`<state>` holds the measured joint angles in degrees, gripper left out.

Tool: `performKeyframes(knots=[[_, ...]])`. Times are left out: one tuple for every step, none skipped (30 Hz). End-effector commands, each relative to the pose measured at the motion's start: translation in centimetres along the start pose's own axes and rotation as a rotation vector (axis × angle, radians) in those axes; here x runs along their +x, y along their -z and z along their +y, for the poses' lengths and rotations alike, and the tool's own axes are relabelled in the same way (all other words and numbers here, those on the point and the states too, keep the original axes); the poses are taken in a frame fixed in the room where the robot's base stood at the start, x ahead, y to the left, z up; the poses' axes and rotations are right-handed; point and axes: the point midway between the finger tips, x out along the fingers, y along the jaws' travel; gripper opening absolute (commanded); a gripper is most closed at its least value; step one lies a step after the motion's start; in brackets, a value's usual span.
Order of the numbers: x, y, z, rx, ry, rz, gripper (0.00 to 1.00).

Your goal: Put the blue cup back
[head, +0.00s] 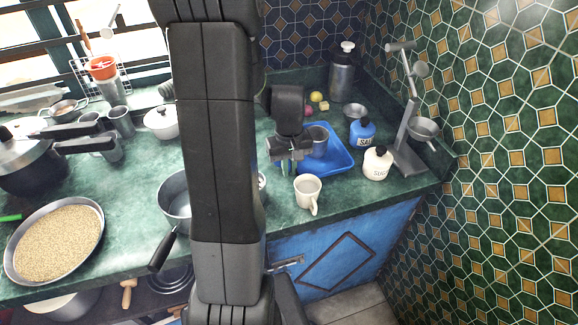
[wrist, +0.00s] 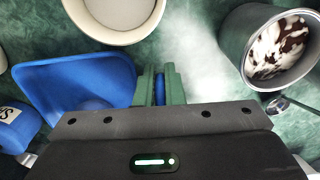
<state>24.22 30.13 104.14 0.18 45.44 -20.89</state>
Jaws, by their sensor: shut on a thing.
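My gripper (head: 290,166) hangs over the counter in the head view, just left of the blue tray and behind the cream mug. In the wrist view its two green fingers (wrist: 160,86) are closed on a narrow blue thing, which I take to be the blue cup (wrist: 160,87). Only a strip of it shows between the fingers. The rest is hidden by the fingers and the gripper body. I cannot tell whether it touches the counter.
The cream mug (head: 308,193) stands near the front edge. Blue salt jar (head: 362,133), white sugar jar (head: 377,163) and a scale (head: 408,140) stand right. A saucepan (head: 174,199) is left, partly behind my arm.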

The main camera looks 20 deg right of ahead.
Motion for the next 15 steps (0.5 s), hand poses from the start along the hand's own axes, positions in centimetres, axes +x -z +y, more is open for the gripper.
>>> performKeyframes(knots=[[0.0, 0.0, 0.0, 0.0, 0.0, 0.001, 0.0], [0.0, 0.0, 0.0, 0.0, 0.0, 0.001, 0.0], [0.0, 0.0, 0.0, 0.0, 0.0, 0.001, 0.0], [0.0, 0.0, 0.0, 0.0, 0.0, 0.001, 0.0], [0.0, 0.0, 0.0, 0.0, 0.0, 0.001, 0.0], [0.0, 0.0, 0.0, 0.0, 0.0, 0.001, 0.0], [0.1, 0.0, 0.0, 0.0, 0.0, 0.001, 0.0], [0.2, 0.0, 0.0, 0.0, 0.0, 0.001, 0.0], [0.4, 0.0, 0.0, 0.0, 0.0, 0.001, 0.0], [0.5, 0.0, 0.0, 0.0, 0.0, 0.001, 0.0], [0.6, 0.0, 0.0, 0.0, 0.0, 0.001, 0.0], [0.7, 0.0, 0.0, 0.0, 0.0, 0.001, 0.0], [0.8, 0.0, 0.0, 0.0, 0.0, 0.001, 0.0], [0.9, 0.0, 0.0, 0.0, 0.0, 0.001, 0.0], [1.0, 0.0, 0.0, 0.0, 0.0, 0.001, 0.0]])
